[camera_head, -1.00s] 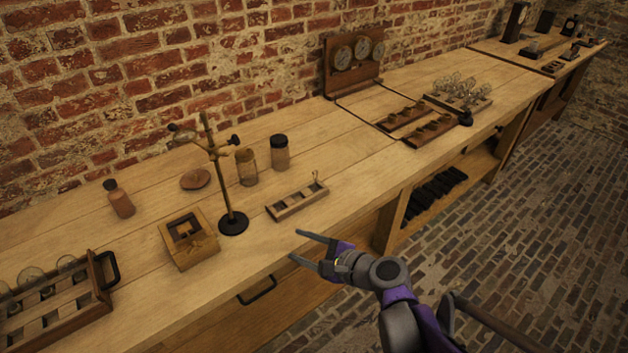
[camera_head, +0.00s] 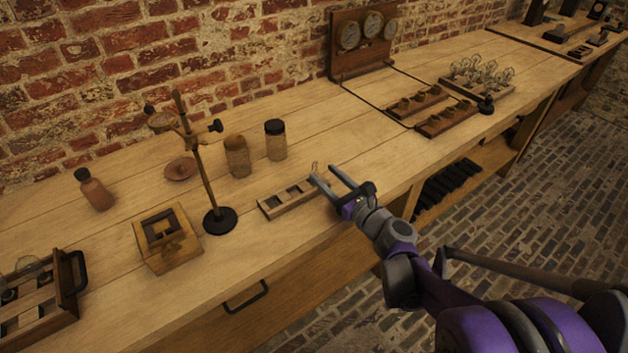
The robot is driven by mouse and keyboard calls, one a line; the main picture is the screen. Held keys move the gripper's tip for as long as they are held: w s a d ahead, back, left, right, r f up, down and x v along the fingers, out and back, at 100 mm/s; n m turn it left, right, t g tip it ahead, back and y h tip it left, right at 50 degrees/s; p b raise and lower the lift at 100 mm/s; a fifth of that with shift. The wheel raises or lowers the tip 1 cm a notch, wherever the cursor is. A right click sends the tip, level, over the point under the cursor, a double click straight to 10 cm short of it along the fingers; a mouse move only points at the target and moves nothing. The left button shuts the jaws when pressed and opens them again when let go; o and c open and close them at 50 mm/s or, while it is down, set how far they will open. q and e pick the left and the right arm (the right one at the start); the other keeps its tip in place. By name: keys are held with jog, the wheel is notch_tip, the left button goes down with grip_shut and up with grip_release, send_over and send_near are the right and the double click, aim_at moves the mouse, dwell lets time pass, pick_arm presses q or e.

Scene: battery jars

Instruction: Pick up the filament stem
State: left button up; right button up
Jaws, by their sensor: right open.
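The filament stem (camera_head: 315,168) is a small, thin glass-like piece standing upright at the right end of a narrow wooden rack (camera_head: 283,202) with several square slots. The rack lies on the workbench. My right gripper (camera_head: 323,174) is open, its two long grey fingers pointing toward the rack's right end. The fingertips are close to the stem; I cannot tell whether they touch it or whether it is between them. The stem's lower part is partly hidden by the near finger. My left gripper is not in view.
A clamp stand (camera_head: 220,220) and a wooden box (camera_head: 167,238) stand left of the rack. Two jars (camera_head: 276,141) stand behind it. A gauge panel (camera_head: 362,42) and trays of bulbs (camera_head: 478,78) are farther right. Bench room right of the rack is clear.

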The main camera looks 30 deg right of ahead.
aim_at(315, 164)
jog(key=w, duration=0.5)
jog(key=shift+w+a+r+b, duration=0.2)
jog(key=shift+a+r+b, duration=0.05)
jog(key=shift+a+b, duration=0.05)
jog(key=shift+s, duration=0.1)
grip_shut()
